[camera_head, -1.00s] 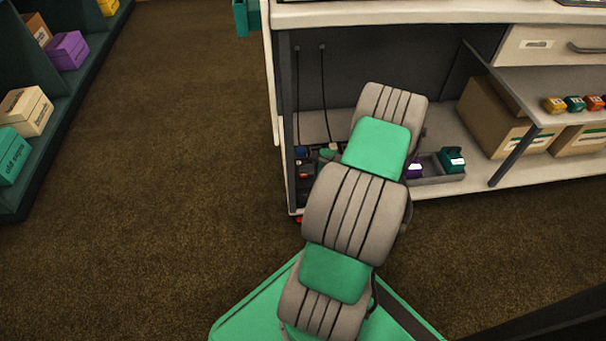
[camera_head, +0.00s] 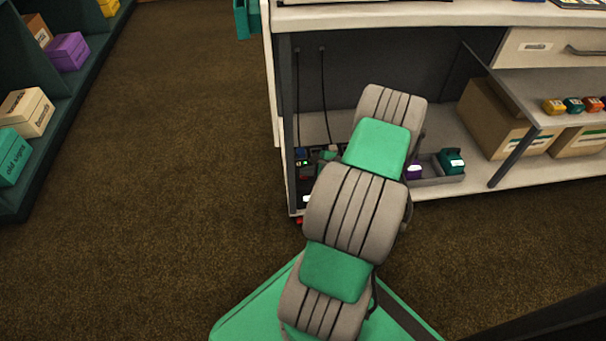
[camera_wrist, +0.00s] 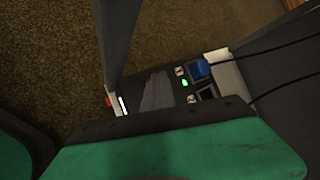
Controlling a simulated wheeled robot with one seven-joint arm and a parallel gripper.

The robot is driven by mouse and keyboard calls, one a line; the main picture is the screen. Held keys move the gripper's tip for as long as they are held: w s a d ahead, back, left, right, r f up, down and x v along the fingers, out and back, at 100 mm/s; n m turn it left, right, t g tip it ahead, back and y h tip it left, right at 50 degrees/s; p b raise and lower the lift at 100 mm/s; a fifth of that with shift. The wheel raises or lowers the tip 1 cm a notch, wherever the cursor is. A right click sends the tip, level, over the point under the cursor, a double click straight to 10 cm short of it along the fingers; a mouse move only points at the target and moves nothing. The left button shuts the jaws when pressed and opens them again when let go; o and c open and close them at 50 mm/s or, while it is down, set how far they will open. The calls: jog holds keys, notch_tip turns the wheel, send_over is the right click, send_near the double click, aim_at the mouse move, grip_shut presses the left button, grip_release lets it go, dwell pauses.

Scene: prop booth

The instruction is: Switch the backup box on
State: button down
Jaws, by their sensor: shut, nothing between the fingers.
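The backup box (camera_wrist: 172,76) is a dark unit on the lower shelf in the wrist view. A small green light (camera_wrist: 185,82) and a white lit strip (camera_wrist: 122,104) glow on it. A blue plug (camera_wrist: 198,68) with a black cable sits at its far end. In the head view the box (camera_head: 306,182) is partly hidden behind my arm, with a white glow at its front. My gripper (camera_wrist: 156,78) shows as a narrow grey shape over the top of the box, shut and empty. I cannot tell whether it touches the box. The head view hides my gripper.
The shelf (camera_head: 478,178) also holds a grey tray (camera_head: 432,180) with purple and teal blocks, and cardboard boxes (camera_head: 492,115). Two black cables (camera_head: 325,95) hang on the back panel. A rack of boxes (camera_head: 40,112) stands at left. The floor between is clear.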

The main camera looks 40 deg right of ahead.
aim_at(306, 177)
notch_tip(306, 177, up, 6)
jog(key=p, duration=0.5)
jog(key=shift+r, duration=0.15)
